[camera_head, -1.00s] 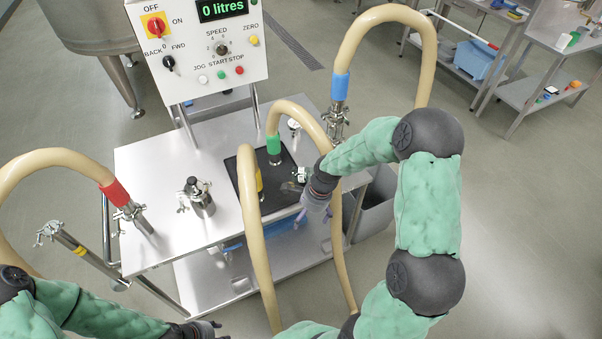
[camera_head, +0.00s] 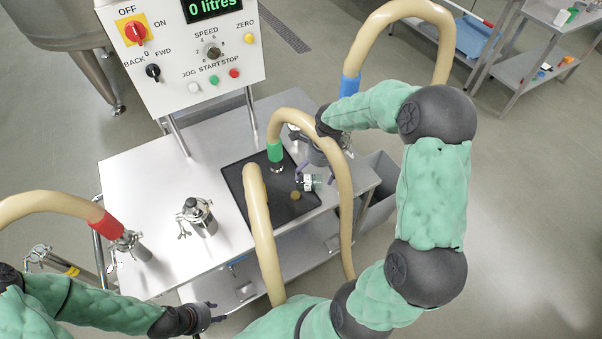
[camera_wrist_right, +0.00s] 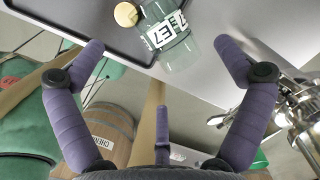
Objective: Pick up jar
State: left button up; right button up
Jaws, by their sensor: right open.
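The jar (camera_head: 312,182) is small, clear and greenish with a white label, on the black tray near its right edge. In the right wrist view the jar (camera_wrist_right: 178,48) shows a label reading E7, lying between and beyond my fingertips. My right gripper (camera_head: 305,163) is just behind the jar in the head view, partly hidden by a hose. In its wrist view the purple fingers (camera_wrist_right: 160,50) are spread and hold nothing. I cannot tell whether they touch the jar. My left gripper (camera_head: 212,318) is dark, low at the table's front left; its jaw state is unclear.
A small yellow-brown round piece (camera_head: 295,195) lies beside the jar on the black tray (camera_head: 240,178). Beige hoses (camera_head: 258,220) arch in front of the tray. A steel fitting (camera_head: 197,215) stands on the table's left. The control panel (camera_head: 185,50) rises behind.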

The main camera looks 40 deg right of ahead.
aim_at(309, 181)
jog(key=shift+w+f, duration=0.1)
jog(key=shift+w, duration=0.1)
jog(key=shift+f, duration=0.3)
jog(key=f+b, duration=0.1)
jog(key=f, duration=0.1)
jog(key=f+b, duration=0.1)
jog(key=f, duration=0.1)
jog(key=a+f, duration=0.1)
jog(key=f, duration=0.1)
jog(key=shift+w+f+b, duration=0.2)
jog(key=shift+f+b, duration=0.1)
jog(key=shift+b, duration=0.1)
jog(key=c, duration=1.4)
jog(key=shift+r, duration=0.1)
jog(key=shift+r, duration=0.1)
jog(key=shift+r, duration=0.3)
notch_tip(309, 181, up, 3)
jog(key=shift+r+p, duration=0.15)
jog(key=shift+p, duration=0.75)
jog(key=s+a+p, duration=0.2)
jog(key=s, duration=1.6)
jog(key=shift+f, duration=0.35)
